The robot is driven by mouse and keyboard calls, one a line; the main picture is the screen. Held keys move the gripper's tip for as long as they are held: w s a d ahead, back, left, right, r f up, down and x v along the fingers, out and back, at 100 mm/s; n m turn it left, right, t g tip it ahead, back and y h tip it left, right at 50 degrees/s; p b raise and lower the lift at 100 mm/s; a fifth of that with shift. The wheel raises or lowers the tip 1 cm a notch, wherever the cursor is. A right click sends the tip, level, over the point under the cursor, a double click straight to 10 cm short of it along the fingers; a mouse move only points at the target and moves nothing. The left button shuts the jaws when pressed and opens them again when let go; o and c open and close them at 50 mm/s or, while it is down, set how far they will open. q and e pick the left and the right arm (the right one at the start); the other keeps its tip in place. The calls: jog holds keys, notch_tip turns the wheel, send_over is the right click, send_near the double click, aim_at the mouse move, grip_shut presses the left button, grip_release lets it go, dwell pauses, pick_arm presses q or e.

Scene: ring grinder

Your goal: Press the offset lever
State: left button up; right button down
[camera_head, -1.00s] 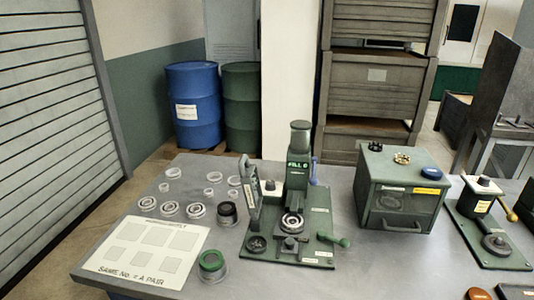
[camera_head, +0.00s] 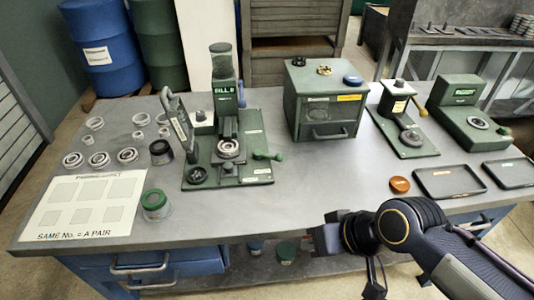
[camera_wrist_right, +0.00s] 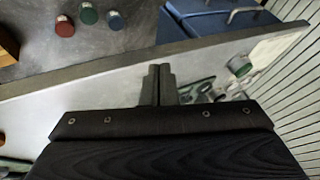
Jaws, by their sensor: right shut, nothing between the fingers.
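The dark green press (camera_head: 215,150), labelled FILL, stands on the left half of the table with a metal ring (camera_head: 229,147) on its plate. A green-knobbed lever (camera_head: 266,155) sticks out from its right side, and a blue handle (camera_head: 241,95) shows behind its column. A smaller green machine (camera_head: 404,125) has a yellow-tipped lever (camera_head: 420,107). I cannot read which lever is the offset one. My right gripper (camera_head: 322,238) is at the table's front edge, apart from every lever. In the right wrist view its fingers (camera_wrist_right: 158,82) are together and empty. My left gripper is out of view.
A green box with a drawer (camera_head: 325,105) stands mid-table. A white pairing sheet (camera_head: 85,202), several rings and a green-topped jar (camera_head: 155,205) are at left. An orange disc (camera_head: 399,184) and dark trays (camera_head: 449,181) lie at right. The front middle of the table is clear.

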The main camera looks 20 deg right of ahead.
aim_at(269, 156)
jog(key=w+d+r+n+g+h, duration=0.1)
jog(key=w+r+n+g+h, duration=0.1)
jog(key=w+n, duration=0.4)
jog(key=w+d+r+n+g+h, duration=0.1)
jog(key=w+r+n, duration=0.2)
jog(key=w+n, duration=0.35)
jog(key=w+a+f+n+h, duration=0.1)
jog(key=w+a+n, duration=0.1)
jog(key=w+n, duration=0.4)
jog(key=w+a+n+g+h, duration=0.1)
jog(key=w+n+h, duration=0.1)
jog(key=w+n, duration=0.4)
jog(key=shift+w+a+f+h, duration=0.3)
jog(key=shift+w+a+f, duration=0.1)
jog(key=shift+w, duration=0.55)
jog(key=x, duration=0.9)
jog(key=shift+s+f, duration=0.15)
jog(key=shift+f, duration=0.25)
jog(key=d, duration=0.1)
jog(key=w+d, duration=0.1)
jog(key=d, duration=0.1)
jog(key=shift+w+r+p, duration=0.25)
jog(key=shift+p, duration=0.15)
jog(key=shift+w+d, duration=0.2)
jog(key=shift+d, duration=0.15)
jog(key=shift+r+n, duration=0.1)
jog(key=shift+n, duration=0.15)
